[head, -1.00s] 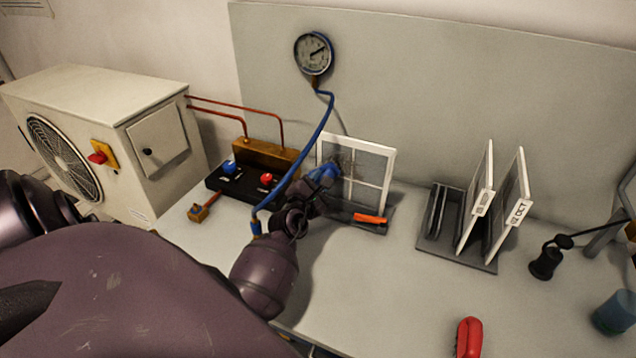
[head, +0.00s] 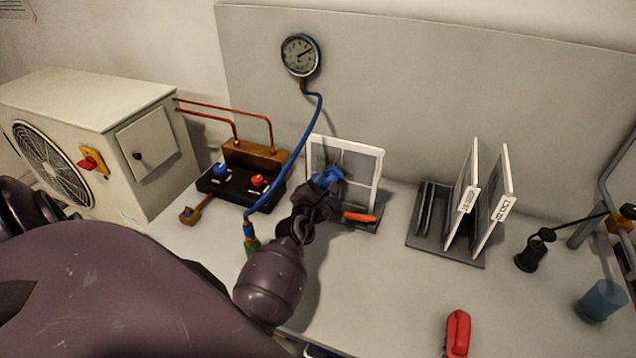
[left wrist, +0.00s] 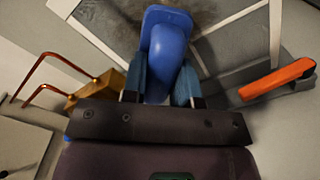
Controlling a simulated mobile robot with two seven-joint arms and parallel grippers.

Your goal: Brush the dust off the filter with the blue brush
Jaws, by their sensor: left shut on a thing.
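The filter (head: 367,168) is a white-framed grey mesh panel with a cross bar, standing upright in a dark stand at the back of the bench. In the left wrist view the filter (left wrist: 226,28) fills the top, with a darker dusty patch behind the brush. My left gripper (head: 323,184) is shut on the blue brush (head: 329,175) in front of the filter's left half. In the left wrist view the brush (left wrist: 165,50) sits between both fingers, its head at the mesh. Whether its bristles touch the mesh is hidden. My right gripper is not in view.
An orange clip (head: 360,217) sits on the stand. A rack (head: 446,250) with two labelled panels stands to the right. A blue hose (head: 302,150) hangs from the gauge (head: 300,55) close to my left arm. A red-handled tool (head: 457,333) lies at the front.

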